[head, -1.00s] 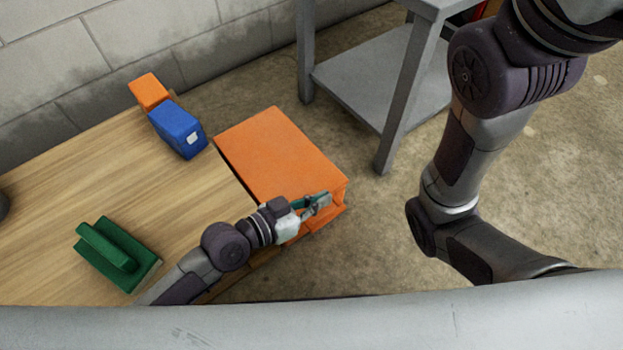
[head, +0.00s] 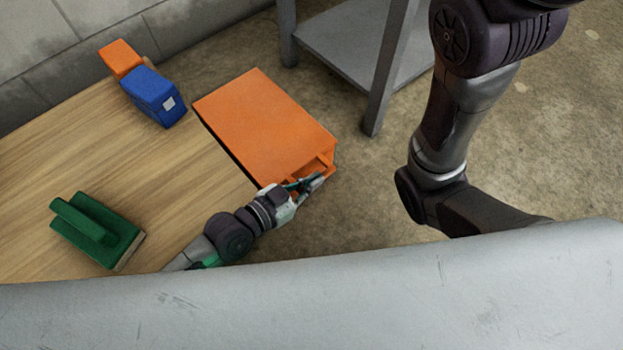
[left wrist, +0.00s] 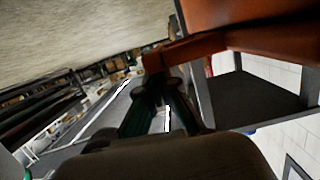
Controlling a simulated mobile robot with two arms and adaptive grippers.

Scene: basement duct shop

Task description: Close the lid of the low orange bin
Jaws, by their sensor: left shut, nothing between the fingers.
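The low orange bin (head: 262,118) stands on the floor against the end of the wooden table in the head view. Its broad orange lid lies over the top, nearly flat; I cannot tell whether it is fully seated. A lip and a recess show at its near right end. My left gripper (head: 314,181) is shut and empty, close beside that end; I cannot tell if it touches. In the left wrist view the bin (left wrist: 260,18) fills the upper right, with an orange edge by the fingertips (left wrist: 153,84). My right gripper is out of view.
The table (head: 60,150) carries a green block with a handle (head: 95,228), a blue box (head: 153,97) and an orange block (head: 120,58). A grey metal shelf stand (head: 345,45) is behind the bin. Concrete floor (head: 365,195) is clear right of the bin.

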